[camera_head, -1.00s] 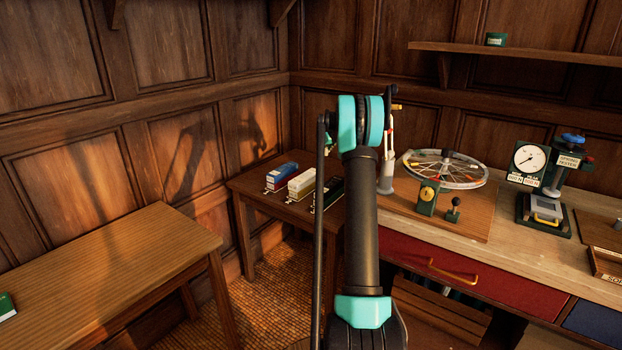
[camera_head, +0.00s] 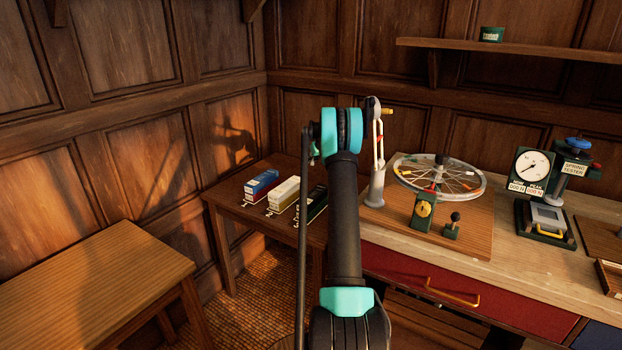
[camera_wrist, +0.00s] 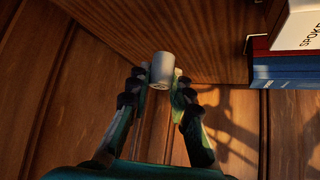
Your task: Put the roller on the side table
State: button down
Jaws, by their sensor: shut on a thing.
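The roller (camera_wrist: 162,66), a short pale grey cylinder, is between the fingertips of my gripper (camera_wrist: 161,80) in the wrist view. My gripper is shut on it from both sides. Behind it in the wrist view is a brown wooden table top (camera_wrist: 205,35), with wall panelling past its edge. I cannot tell the roller's height over that top. This looks like the small dark table in the corner (camera_head: 245,212) in the head view, which bears several boxes. In the head view my arm hides the roller and most of my gripper.
A blue box (camera_head: 262,184), a cream box (camera_head: 284,193) and a dark green box (camera_head: 312,207) stand on the corner table. A bare wooden table (camera_head: 90,275) is at left. The workbench (camera_head: 400,244) at right bears a spoked wheel (camera_head: 440,176) and a spring tester (camera_head: 547,215).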

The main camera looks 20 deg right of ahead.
notch_tip(320, 180, down, 10)
jog(key=shift+r, duration=0.15)
dwell(0.3)
jog(key=c, duration=1.4)
grip_release()
jog(key=shift+o, duration=0.2)
